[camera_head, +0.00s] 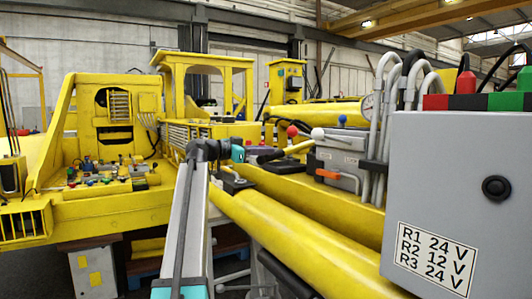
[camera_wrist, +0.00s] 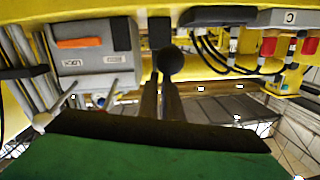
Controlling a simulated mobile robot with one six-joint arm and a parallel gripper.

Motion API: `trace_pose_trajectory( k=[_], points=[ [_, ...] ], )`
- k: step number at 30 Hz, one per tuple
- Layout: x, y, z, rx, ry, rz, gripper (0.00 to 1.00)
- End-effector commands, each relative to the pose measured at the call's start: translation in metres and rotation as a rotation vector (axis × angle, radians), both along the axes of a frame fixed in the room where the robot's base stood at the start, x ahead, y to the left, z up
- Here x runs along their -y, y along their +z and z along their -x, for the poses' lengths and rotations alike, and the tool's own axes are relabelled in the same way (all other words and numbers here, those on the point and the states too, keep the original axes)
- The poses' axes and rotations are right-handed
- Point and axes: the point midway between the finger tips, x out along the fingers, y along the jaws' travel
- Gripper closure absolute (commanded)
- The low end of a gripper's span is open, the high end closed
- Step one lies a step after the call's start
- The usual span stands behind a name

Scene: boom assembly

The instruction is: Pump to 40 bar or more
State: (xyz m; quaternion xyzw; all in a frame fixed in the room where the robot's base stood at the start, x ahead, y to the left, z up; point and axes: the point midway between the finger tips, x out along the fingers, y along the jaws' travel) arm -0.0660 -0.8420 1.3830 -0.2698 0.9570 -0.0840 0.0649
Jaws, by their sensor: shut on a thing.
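In the head view my gripper (camera_head: 272,156) is at the middle, at the near end of a short yellow bar that looks like the pump lever (camera_head: 300,146). In the wrist view the dark fingers of my gripper (camera_wrist: 163,88) are closed together at a black ball knob (camera_wrist: 171,62), likely the lever's end. The lever's shaft is mostly hidden there.
A grey box with an orange handle (camera_head: 328,174) and ball-topped levers stand close right of my gripper. A large grey cabinet (camera_head: 440,190) fills the right. Hoses (camera_wrist: 225,55) hang nearby in the wrist view.

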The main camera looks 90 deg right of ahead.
Motion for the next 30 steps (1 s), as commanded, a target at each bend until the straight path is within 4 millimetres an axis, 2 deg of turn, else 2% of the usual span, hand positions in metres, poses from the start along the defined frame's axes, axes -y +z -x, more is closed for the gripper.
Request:
trace_pose_trajectory(
  k=[1, 5, 8, 16, 17, 30],
  points=[
    [0.001, -0.017, -0.003, 0.026, 0.000, -0.021, 1.00],
    [0.000, -0.011, -0.004, 0.024, 0.002, -0.018, 1.00],
    [-0.003, -0.001, -0.005, 0.021, 0.002, -0.015, 1.00],
    [-0.015, 0.041, -0.006, 0.004, 0.006, 0.002, 1.00],
    [-0.019, 0.037, -0.013, 0.004, 0.008, 0.000, 1.00],
    [-0.057, 0.042, -0.073, 0.002, 0.011, 0.004, 1.00]
  ],
)
